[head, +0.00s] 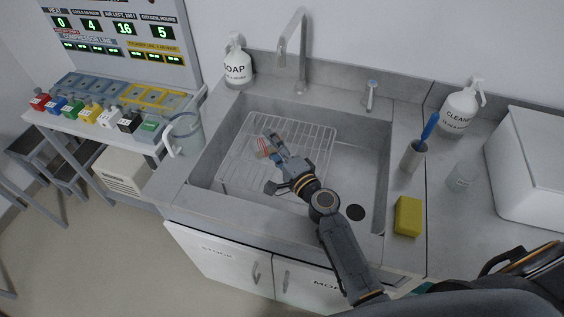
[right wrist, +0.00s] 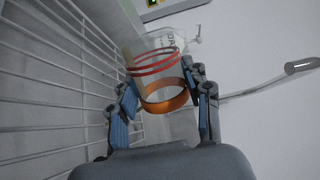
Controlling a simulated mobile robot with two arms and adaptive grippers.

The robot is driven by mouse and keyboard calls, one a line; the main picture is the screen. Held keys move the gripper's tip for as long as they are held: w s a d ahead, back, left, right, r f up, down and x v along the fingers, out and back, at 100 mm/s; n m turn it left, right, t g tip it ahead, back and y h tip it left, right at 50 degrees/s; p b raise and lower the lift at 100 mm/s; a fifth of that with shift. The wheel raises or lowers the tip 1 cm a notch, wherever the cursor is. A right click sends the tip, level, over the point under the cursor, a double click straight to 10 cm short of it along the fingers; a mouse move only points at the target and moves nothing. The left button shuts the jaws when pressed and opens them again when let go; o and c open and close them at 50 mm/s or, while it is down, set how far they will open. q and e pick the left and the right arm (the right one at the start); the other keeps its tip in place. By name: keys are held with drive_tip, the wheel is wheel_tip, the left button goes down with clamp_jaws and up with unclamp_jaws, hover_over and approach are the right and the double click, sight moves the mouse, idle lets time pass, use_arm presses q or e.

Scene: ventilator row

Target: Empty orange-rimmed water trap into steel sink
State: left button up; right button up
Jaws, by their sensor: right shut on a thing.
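The orange-rimmed water trap (head: 262,147) is a small clear cup with an orange band and red rings. In the right wrist view the trap (right wrist: 165,97) sits between the blue-padded fingers. My right gripper (head: 270,162) is shut on it, inside the outline of the steel sink (head: 345,190), above the wire rack. The fingers hide part of the trap. I cannot tell its exact tilt or whether water is in it. In the right wrist view my right gripper (right wrist: 159,92) grips the cup near its orange band. My left gripper is not in view.
The wire rack (head: 300,135) covers the sink's left part; the drain (head: 355,213) is at front right. A tap (head: 293,50) and soap bottle (head: 237,68) stand behind. A yellow sponge (head: 408,216) and brush cup (head: 413,157) stand right. Coloured-label traps (head: 83,112) line the left bench.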

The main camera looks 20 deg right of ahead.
sight(262, 143)
drive_tip(key=shift+d, duration=0.1)
idle(0.4)
drive_tip(key=a+n, duration=0.2)
drive_tip(key=n, duration=0.1)
drive_tip(key=shift+s+f+n, duration=0.15)
drive_tip(key=shift+f+n, duration=0.15)
drive_tip(key=shift+f, duration=0.1)
drive_tip(key=shift+a+f+n+g+p, duration=0.15)
drive_tip(key=shift+n+g+p, duration=0.15)
drive_tip(key=shift+n, duration=0.5)
drive_tip(key=r+n+p, duration=0.1)
drive_tip(key=p, duration=0.1)
drive_tip(key=r+n+p, duration=0.1)
drive_tip(key=n+p, duration=0.1)
drive_tip(key=r+n+p, duration=0.1)
drive_tip(key=p, duration=0.1)
drive_tip(key=shift+a+r+n+h+p, duration=0.25)
drive_tip(key=shift+a+n+h+p, duration=0.1)
drive_tip(key=shift+n+h+p, duration=0.05)
drive_tip(key=a+r+n+h+p, duration=0.1)
drive_tip(key=a+n+p, duration=0.4)
drive_tip(key=n+p, duration=0.1)
drive_tip(key=shift+s+a+r+n+h+p, duration=0.3)
drive_tip(key=shift+s+a+r+n+p, duration=0.15)
drive_tip(key=shift+p, duration=0.25)
